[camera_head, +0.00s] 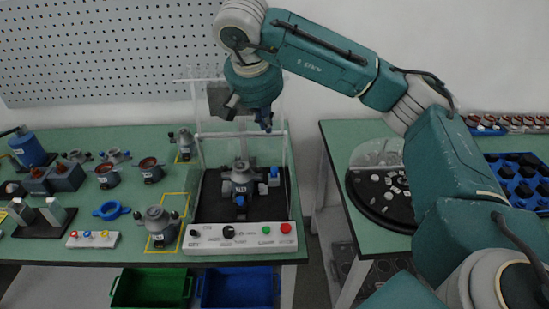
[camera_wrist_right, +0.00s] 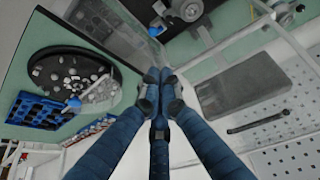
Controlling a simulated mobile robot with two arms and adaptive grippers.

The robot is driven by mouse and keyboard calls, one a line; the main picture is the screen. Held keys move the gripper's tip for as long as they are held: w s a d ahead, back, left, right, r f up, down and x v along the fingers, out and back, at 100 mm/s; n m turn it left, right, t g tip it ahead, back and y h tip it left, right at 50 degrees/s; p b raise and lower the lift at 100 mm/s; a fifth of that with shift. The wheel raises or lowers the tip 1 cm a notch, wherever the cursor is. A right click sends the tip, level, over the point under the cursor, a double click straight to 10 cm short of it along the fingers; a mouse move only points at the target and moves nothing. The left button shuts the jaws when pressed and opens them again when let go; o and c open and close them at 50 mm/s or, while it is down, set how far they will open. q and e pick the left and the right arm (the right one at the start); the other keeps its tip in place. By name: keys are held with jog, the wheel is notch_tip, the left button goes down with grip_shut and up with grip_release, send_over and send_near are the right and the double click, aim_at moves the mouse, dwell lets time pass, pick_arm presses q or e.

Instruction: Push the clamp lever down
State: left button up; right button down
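The test station (camera_head: 215,232) has a black bed, a clear guard frame and a front button panel. A grey stator (camera_head: 243,173) stands in it. A blue part (camera_head: 240,200) is at the stator's front and a blue-and-grey part (camera_head: 274,177) at its right; I cannot tell which one is the clamp lever. My right gripper (camera_head: 265,124) points down above the station, near the guard's top bar and apart from the stator. In the right wrist view its blue fingers (camera_wrist_right: 158,76) meet at the tips, with nothing seen between them. My left gripper is out of view.
Green (camera_head: 150,288) and blue (camera_head: 237,288) bins are below. A black round tray (camera_head: 362,198) is on the right bench. A gap separates the benches. The guard frame (camera_head: 284,160) borders the station.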

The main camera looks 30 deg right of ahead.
jog(key=b, duration=0.1)
send_over(274, 172)
jog(key=s+a, duration=0.1)
jog(key=a, duration=0.2)
notch_tip(274, 172, down, 5)
jog(key=x, duration=0.4)
jog(key=p+x, duration=0.1)
jog(key=x, duration=0.4)
jog(key=p+x, duration=0.1)
jog(key=x, duration=0.4)
jog(key=shift+d, duration=0.25)
